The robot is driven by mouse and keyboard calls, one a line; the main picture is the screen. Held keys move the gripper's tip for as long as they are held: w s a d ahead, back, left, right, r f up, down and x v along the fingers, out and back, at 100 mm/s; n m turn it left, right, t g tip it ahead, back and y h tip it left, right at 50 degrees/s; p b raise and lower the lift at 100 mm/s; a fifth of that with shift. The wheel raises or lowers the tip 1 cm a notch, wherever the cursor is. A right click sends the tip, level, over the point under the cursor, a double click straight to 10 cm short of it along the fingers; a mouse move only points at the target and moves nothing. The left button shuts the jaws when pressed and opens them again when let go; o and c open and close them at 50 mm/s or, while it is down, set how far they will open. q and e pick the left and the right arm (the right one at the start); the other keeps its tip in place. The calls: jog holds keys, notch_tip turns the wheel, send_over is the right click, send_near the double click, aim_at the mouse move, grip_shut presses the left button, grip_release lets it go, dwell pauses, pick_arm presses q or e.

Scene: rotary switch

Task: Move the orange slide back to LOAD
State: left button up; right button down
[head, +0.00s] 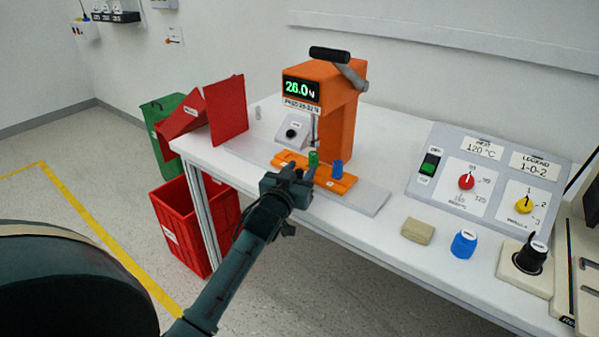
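The orange slide (343,184) is a flat plate lying on a grey base strip on the white bench, in front of an orange press (338,128). A green part (313,158) and a blue part (337,169) stand upright on it, the green one below the press rod. My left gripper (303,171) is at the slide's front edge, just in front of the green part, and hides some of the edge. Its fingertips look slightly apart, but whether they touch or hold the slide I cannot tell. No LOAD marking is readable. My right gripper is not in view.
The press display (299,89) reads about 26.0.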

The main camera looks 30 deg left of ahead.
pick_arm(q)
jog(key=shift+c, duration=0.6)
grip_shut()
